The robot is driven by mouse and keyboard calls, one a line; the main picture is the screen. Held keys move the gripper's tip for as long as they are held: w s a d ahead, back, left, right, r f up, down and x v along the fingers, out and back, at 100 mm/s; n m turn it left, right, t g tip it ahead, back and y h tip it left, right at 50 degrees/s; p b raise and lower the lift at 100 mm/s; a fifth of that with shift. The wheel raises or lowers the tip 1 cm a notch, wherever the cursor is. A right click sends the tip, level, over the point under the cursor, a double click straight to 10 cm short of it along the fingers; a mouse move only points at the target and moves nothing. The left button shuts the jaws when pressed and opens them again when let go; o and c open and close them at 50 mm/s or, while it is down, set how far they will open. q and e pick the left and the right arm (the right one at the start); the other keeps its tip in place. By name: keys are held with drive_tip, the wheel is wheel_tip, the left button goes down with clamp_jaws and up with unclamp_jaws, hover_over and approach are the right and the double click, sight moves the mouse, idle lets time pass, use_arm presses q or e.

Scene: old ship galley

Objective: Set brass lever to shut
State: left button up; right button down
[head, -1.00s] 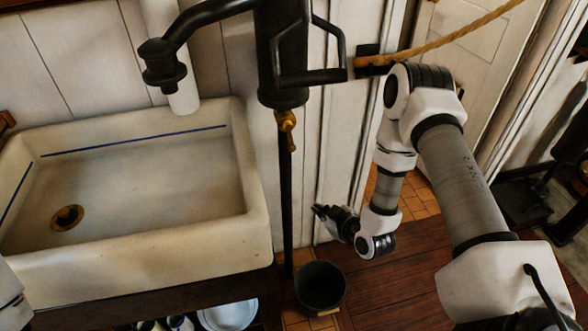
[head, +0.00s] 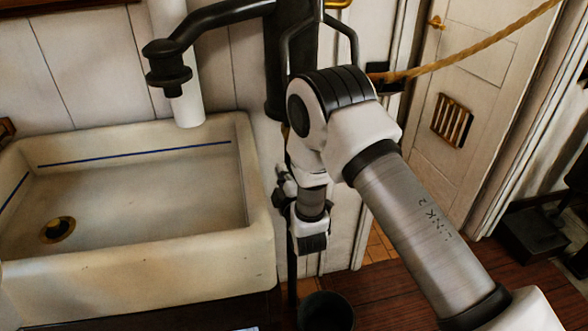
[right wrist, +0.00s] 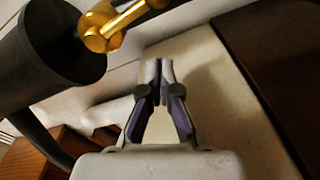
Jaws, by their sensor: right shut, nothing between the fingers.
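The brass lever (right wrist: 122,24) shows at the top of the right wrist view, at the end of a black cylinder (right wrist: 45,45). Its rounded hub is at the cylinder's end and its arm slants to the upper right, cut off by the frame edge. In the head view my right arm hides most of the lever. My right gripper (right wrist: 159,68) is shut and empty, its fingertips apart from the lever in the picture. In the head view the right gripper (head: 284,184) is beside the sink's right end. My left gripper is out of view.
A white sink (head: 130,262) fills the left, with a black pump spout (head: 195,32) above it. A thin black pipe (head: 292,282) runs down beside it to a dark bucket (head: 326,311) on the floor. A rope (head: 470,52) hangs before the door at right.

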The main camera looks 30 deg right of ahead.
drive_tip(key=d, duration=0.1)
drive_tip(key=d+f, duration=0.1)
drive_tip(key=w+d, duration=0.1)
drive_tip(key=d, duration=0.1)
drive_tip(key=shift+f, duration=0.2)
drive_tip(key=shift+a, duration=0.1)
drive_tip(key=shift+d+n+p, duration=0.4)
drive_tip(key=shift+n+p, duration=0.05)
drive_tip(key=shift+n, duration=0.15)
drive_tip(key=s+d+r+n+g+p, duration=0.1)
drive_tip(key=d+r+n+p, duration=0.4)
drive_tip(key=n+p, duration=0.6)
drive_tip(key=shift+s+d, duration=0.4)
drive_tip(key=shift+d, duration=0.55)
drive_tip(key=shift+r, duration=0.1)
